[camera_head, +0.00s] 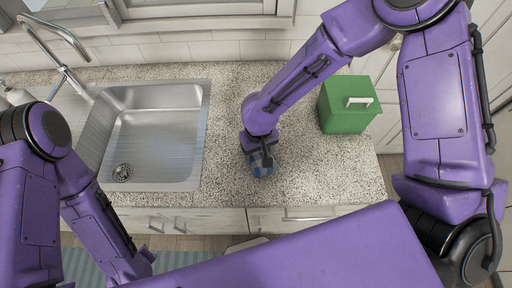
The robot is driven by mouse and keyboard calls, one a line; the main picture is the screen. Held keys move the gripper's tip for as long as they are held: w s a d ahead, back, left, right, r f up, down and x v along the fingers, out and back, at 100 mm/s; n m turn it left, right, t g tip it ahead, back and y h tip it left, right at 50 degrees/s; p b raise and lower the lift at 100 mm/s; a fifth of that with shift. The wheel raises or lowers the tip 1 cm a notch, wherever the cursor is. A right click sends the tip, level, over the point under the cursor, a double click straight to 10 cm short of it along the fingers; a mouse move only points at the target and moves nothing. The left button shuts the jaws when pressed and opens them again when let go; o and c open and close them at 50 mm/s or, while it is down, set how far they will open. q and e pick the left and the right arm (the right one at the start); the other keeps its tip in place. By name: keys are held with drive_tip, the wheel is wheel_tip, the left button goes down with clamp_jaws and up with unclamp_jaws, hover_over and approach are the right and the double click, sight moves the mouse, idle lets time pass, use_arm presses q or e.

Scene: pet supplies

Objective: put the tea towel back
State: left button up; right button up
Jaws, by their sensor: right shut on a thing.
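The tea towel (262,169), a small blue checked cloth, is at the front part of the speckled counter, right of the sink. My right gripper (263,158) is shut on it from above, and its fingers partly hide it. I cannot tell whether the towel touches the counter. My left arm hangs down at the left, in front of the sink; its gripper (146,262) is low near the cabinet fronts, and its jaws are too unclear to read.
A steel sink (150,125) with a tap (62,50) is at the left. A green box (345,108) with a white handle stands at the counter's right end. The counter between sink and box is clear. Cabinet drawers (310,214) are below the front edge.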

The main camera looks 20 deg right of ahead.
drive_tip(key=shift+f, duration=0.75)
drive_tip(key=shift+c, duration=0.4)
drive_tip(key=o, duration=0.9)
drive_tip(key=shift+o, duration=1.2)
drive_tip(key=shift+w, duration=0.15)
wheel_tip(320, 180, up, 12)
drive_tip(key=b, duration=0.1)
